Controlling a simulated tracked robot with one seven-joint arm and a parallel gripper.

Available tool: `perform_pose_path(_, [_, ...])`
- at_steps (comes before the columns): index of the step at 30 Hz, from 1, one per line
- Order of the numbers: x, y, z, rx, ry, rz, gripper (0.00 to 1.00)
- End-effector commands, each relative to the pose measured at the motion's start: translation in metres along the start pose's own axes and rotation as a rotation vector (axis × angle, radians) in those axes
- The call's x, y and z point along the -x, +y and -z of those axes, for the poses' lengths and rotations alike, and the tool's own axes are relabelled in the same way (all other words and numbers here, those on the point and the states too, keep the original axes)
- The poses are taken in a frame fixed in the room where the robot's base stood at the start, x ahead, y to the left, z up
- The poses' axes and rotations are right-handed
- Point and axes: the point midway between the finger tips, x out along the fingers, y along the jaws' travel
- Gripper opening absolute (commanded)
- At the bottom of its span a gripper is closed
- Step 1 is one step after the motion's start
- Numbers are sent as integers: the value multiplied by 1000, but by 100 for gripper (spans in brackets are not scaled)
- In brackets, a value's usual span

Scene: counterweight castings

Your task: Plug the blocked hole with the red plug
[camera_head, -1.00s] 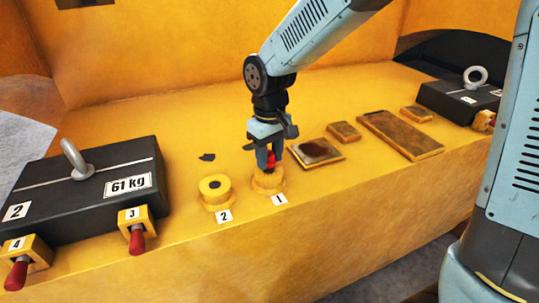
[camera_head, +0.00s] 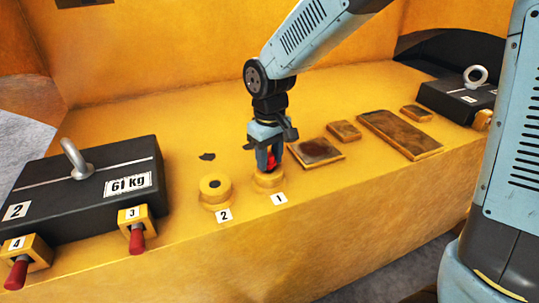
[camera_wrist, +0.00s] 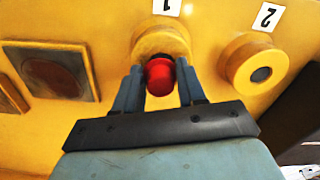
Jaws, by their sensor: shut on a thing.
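The red plug (camera_wrist: 159,76) is held between the two fingers of my gripper (camera_wrist: 159,88). In the head view, the red plug (camera_head: 271,160) shows between the fingertips of my gripper (camera_head: 270,162), just over the round yellow boss labelled 1 (camera_head: 269,182). The wrist view also shows boss 1 (camera_wrist: 161,39) right behind the plug. The hole of boss 1 is hidden, and I cannot tell whether the plug's tip is in it. The boss labelled 2 (camera_head: 214,199) stands to the left with a dark round centre; it is at right in the wrist view (camera_wrist: 240,65).
A black 61 kg block (camera_head: 85,190) with a lifting eye stands at left. Red-handled yellow fittings, 3 (camera_head: 136,228) and 4 (camera_head: 24,257), sit before it. Brown plates (camera_head: 400,133) lie to the right, and another black block (camera_head: 455,98) stands beyond.

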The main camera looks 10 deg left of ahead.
Motion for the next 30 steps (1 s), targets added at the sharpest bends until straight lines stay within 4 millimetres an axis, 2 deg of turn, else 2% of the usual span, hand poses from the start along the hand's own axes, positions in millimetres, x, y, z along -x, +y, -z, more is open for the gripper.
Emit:
perform_pose_path(13, [-11,0,0,0,-1,0,11])
perform_pose_path(30, [2,0,0,-1,1,0,11])
